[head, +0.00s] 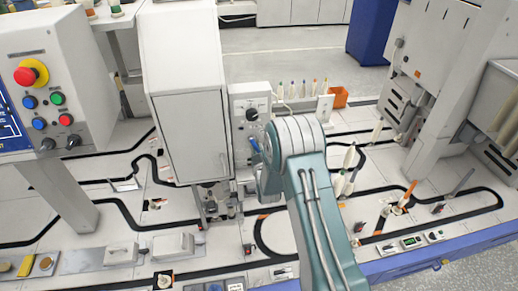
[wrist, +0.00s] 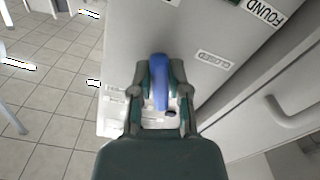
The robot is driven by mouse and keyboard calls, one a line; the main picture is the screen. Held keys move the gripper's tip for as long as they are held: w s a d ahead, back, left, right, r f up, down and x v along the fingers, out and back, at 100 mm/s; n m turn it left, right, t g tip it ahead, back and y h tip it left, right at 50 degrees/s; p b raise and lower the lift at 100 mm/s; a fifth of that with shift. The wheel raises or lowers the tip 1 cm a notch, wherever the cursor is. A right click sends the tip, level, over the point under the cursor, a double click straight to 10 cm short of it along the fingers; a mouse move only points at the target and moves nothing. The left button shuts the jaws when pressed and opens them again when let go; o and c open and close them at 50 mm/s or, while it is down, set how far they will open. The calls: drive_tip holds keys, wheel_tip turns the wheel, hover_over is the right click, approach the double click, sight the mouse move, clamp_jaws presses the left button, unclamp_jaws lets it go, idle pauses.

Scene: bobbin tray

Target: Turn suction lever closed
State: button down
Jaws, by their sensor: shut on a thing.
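The suction lever is a blue handle (wrist: 159,82) in the middle of the wrist view, pointing nearly straight up the picture. My gripper (wrist: 160,68) has a finger on each side of it and is shut on it. A label reading CLOSED (wrist: 215,60), upside down, is on the grey panel to the right of the lever. In the head view a bit of blue (head: 255,144) shows beside my arm, at the grey control box (head: 240,102). My fingertips are largely hidden there behind my arm.
A tall white cabinet (head: 190,130) stands just left of the control box. A button panel with a red emergency stop (head: 30,73) is at far left. An orange bin (head: 338,97) and several upright bobbins (head: 347,160) stand right of my arm.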

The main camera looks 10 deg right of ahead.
drive_tip(key=m, duration=0.1)
drive_tip(key=a+m, duration=0.1)
drive_tip(key=m, duration=0.1)
drive_tip(key=f+m, duration=0.1)
drive_tip(key=shift+s+a+m, duration=0.15)
drive_tip(key=shift+a+m, duration=0.1)
drive_tip(key=shift+m, duration=0.05)
idle(0.5)
drive_tip(key=c, duration=0.6)
unclamp_jaws()
drive_tip(key=shift+a, duration=0.1)
drive_tip(key=shift+r, duration=0.15)
drive_tip(key=s, duration=1.1)
drive_tip(key=shift+s, duration=0.4)
